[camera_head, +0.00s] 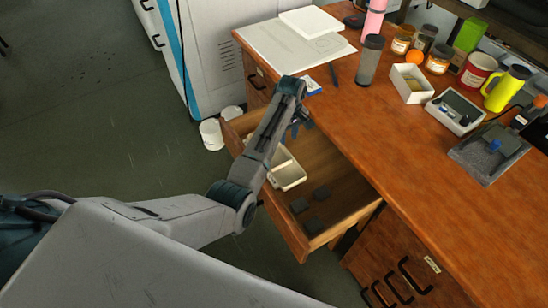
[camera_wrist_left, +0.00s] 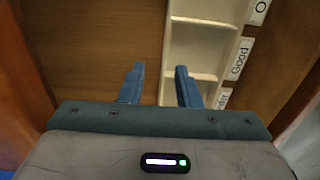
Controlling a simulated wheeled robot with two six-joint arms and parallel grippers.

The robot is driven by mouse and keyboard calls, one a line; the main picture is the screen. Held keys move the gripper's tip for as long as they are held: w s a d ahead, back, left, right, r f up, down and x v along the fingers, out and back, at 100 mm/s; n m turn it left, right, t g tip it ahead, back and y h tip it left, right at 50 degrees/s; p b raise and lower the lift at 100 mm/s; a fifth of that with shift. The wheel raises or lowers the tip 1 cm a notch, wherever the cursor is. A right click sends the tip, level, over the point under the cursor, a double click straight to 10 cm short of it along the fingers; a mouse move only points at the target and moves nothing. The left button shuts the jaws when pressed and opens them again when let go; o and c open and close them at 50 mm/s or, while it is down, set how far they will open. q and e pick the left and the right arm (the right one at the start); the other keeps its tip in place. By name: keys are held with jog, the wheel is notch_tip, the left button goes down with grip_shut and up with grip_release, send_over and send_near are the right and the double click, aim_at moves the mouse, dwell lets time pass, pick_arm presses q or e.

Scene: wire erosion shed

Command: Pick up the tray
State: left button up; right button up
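A white divided tray (camera_head: 290,176) lies inside the open drawer, partly hidden behind my left arm in the head view. In the left wrist view the tray (camera_wrist_left: 205,45) shows its compartments and labels along one wall; one label reads "Good". My left gripper (camera_head: 301,122) is over the drawer. In the left wrist view its two blue fingers (camera_wrist_left: 159,72) are apart, with nothing seen held between them. The tray's left wall appears in the gap between the fingers; whether they touch it I cannot tell. My right gripper is not in view.
The wooden drawer (camera_head: 349,210) also holds several dark blocks (camera_head: 314,225). White containers (camera_head: 211,134) stand on the floor beside the drawer.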

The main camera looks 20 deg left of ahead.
pick_arm(q)
jog(key=f, duration=0.5)
jog(key=shift+s+f, duration=0.1)
jog(key=shift+s, duration=0.3)
jog(key=shift+c, duration=0.4)
grip_shut()
